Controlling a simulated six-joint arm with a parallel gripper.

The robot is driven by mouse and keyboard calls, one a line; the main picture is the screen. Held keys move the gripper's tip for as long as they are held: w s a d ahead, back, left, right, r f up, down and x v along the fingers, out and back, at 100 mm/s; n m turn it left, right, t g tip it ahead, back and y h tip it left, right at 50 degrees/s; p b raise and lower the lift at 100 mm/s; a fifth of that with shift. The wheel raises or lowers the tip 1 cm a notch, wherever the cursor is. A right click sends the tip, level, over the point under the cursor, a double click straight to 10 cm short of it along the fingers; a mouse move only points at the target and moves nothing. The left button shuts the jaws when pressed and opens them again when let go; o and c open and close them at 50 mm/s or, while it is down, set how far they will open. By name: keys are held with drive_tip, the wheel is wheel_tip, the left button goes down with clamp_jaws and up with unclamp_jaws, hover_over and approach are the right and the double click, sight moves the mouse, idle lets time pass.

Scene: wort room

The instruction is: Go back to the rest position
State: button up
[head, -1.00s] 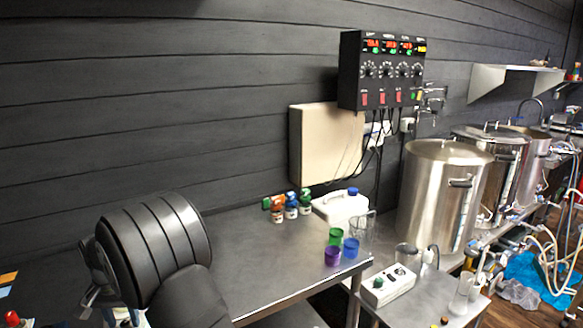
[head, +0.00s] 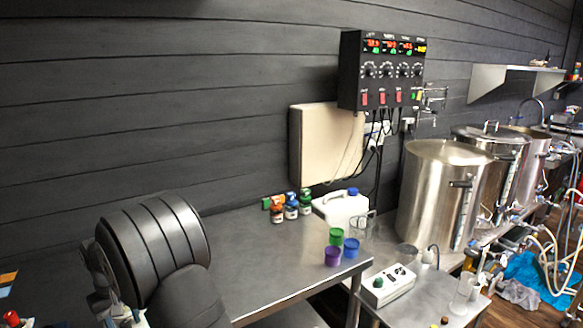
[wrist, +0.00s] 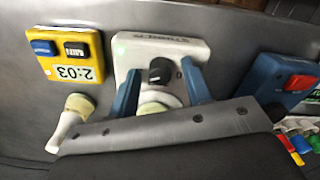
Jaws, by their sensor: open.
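My gripper (wrist: 161,72) is open in the wrist view, with its two blue fingers apart and nothing seen gripped. Beyond and between the fingers is a white device (wrist: 145,48) with a black knob and lettering along its far edge. A pale round thing shows just below the knob, partly covered by my wrist. I cannot tell whether the fingers touch the device. In the head view my arm fills the lower left, and the fingertips cannot be made out there.
In the wrist view a yellow timer (wrist: 66,68) and a pale handled object (wrist: 70,122) lie left, a blue device with a red switch (wrist: 280,80) right. In the head view, purple, green and blue cups (head: 332,257) stand near the steel table's right edge; its middle is clear.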

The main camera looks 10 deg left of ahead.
drive_tip(key=n, duration=0.4)
drive_tip(key=shift+n, duration=2.5)
